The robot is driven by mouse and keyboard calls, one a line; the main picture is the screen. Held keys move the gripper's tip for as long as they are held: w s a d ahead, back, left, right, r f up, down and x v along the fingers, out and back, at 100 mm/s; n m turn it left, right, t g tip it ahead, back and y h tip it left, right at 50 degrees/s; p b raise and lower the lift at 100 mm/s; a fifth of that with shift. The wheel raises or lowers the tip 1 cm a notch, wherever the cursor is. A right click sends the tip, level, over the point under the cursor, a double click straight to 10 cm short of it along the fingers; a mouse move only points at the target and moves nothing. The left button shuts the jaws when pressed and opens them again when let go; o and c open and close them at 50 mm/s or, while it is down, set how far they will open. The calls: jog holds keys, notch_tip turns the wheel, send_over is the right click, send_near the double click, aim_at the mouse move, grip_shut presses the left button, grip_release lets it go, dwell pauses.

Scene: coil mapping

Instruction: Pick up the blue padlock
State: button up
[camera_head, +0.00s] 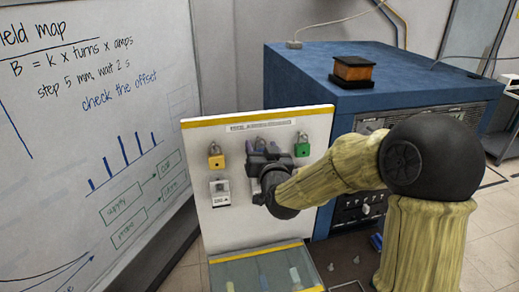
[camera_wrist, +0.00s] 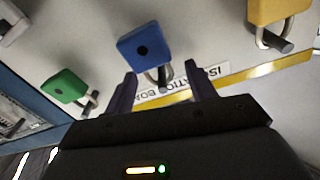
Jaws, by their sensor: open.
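The blue padlock (camera_wrist: 143,46) hangs by its shackle from a peg on the white board (camera_head: 236,226). In the wrist view it is just beyond my gripper (camera_wrist: 161,71), with its shackle near the space between the two fingertips. The fingers are apart, with nothing held. In the head view my gripper (camera_head: 260,158) is up against the board's upper middle and hides most or all of the blue padlock. Whether a finger touches the padlock, I cannot tell.
A yellow padlock (camera_head: 216,158) and a green padlock (camera_head: 302,147) hang on either side. A tagged grey padlock (camera_head: 220,193) hangs below the yellow one. A blue cabinet (camera_head: 300,77) bearing a coil (camera_head: 353,70) stands behind. A tray (camera_head: 265,272) lies at the board's foot.

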jog(key=shift+x, duration=0.9)
jog(key=shift+c, duration=0.3)
jog(key=c, duration=1)
